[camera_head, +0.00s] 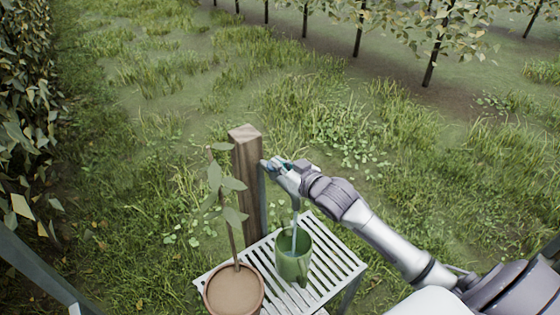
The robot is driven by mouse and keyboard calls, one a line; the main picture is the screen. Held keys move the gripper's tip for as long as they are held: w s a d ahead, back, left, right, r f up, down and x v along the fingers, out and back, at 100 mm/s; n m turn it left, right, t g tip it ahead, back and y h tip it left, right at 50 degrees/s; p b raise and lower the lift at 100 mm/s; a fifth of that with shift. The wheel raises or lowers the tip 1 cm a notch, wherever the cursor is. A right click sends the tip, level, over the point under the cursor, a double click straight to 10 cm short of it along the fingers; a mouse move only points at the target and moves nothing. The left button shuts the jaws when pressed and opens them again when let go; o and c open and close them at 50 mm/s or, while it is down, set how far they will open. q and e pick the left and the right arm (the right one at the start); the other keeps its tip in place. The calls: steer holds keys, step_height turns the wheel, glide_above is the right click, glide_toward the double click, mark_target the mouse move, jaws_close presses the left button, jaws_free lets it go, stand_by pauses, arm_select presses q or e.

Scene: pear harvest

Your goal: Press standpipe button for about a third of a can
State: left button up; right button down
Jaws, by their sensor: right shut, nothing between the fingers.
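The standpipe's wooden post (246,190) stands upright behind the slatted stand. My right gripper (271,166) is shut and empty, with its tips at the upper right side of the post. The button is hidden there, so I cannot tell whether the tips touch it. A green can (293,266) stands upright on the stand, below the gripper. A thin pale-blue stream (295,220) runs down from under the gripper into the can's open top. The level inside is not clear. My left gripper is out of view.
The pale slatted stand (331,267) also holds a terracotta pot (234,291) with a leafy seedling (224,195), left of the can. Grass surrounds the stand. A leafy hedge (25,110) is at far left, and young trees (432,55) stand at the back.

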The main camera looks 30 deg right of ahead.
steer(key=shift+s+a+f+g, duration=0.1)
steer(key=shift+f+g, duration=0.05)
steer(key=shift+f, duration=0.3)
steer(key=shift+s+f+g, duration=0.1)
steer(key=shift+f+g, duration=0.05)
steer(key=shift+f, duration=0.25)
stand_by(0.7)
stand_by(3.4)
steer(key=r+p, duration=0.1)
steer(key=r, duration=0.1)
steer(key=r+p, duration=0.4)
steer(key=shift+w, duration=0.25)
steer(key=shift+s+f+b, duration=0.25)
steer(key=shift+s+b, duration=0.2)
steer(key=shift+s, duration=0.1)
steer(key=shift+s+f+b, duration=0.2)
steer(key=shift+s+b, duration=0.2)
steer(key=shift+s, duration=0.15)
arm_select(q)
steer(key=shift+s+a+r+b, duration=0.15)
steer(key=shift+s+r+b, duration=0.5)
steer(key=shift+b, duration=0.3)
arm_select(e)
steer(key=v, duration=0.8)
steer(key=shift+r, duration=0.35)
